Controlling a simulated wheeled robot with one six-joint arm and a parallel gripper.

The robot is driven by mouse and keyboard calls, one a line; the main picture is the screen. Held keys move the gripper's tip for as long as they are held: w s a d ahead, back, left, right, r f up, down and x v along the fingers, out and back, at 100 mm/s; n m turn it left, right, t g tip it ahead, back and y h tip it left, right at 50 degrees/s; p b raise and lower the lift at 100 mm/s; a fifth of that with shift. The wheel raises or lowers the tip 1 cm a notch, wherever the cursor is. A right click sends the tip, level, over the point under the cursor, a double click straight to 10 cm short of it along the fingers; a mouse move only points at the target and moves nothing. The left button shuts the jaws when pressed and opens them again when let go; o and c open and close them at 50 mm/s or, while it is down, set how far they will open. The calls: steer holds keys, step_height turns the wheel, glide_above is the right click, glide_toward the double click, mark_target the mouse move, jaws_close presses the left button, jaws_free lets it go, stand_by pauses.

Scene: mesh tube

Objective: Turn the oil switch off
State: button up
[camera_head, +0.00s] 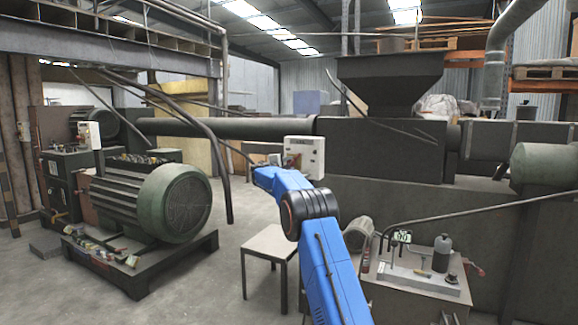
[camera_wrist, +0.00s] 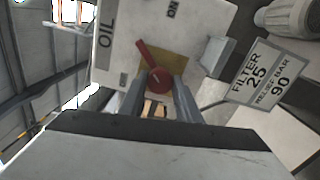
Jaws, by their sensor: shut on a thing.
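The oil switch is a red rotary handle (camera_wrist: 158,79) on a yellow plate (camera_wrist: 177,62), fixed to a pale switch box (camera_wrist: 120,50) lettered OIL and ON. In the wrist view its lever points to the upper left, left of the ON lettering. My gripper (camera_wrist: 158,92) is shut on the red handle's hub, with one grey finger on each side. In the head view the white switch box (camera_head: 310,152) stands beyond my blue arm, a red part showing on its left side. My gripper is not clear there.
A label plate (camera_wrist: 264,76) reading FILTER 25 is right of the box in the wrist view. A small table (camera_head: 270,243) stands below the arm. A large green motor (camera_head: 150,200) is at left, and a hydraulic unit (camera_head: 420,280) at lower right.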

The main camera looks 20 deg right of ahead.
steer(key=shift+f+n, duration=0.2)
steer(key=shift+n, duration=4)
steer(key=o, duration=1.1)
steer(key=shift+a, duration=0.1)
steer(key=shift+c, duration=0.2)
steer(key=shift+r, duration=0.1)
steer(key=v, duration=1.7)
steer(key=shift+s+a, duration=0.15)
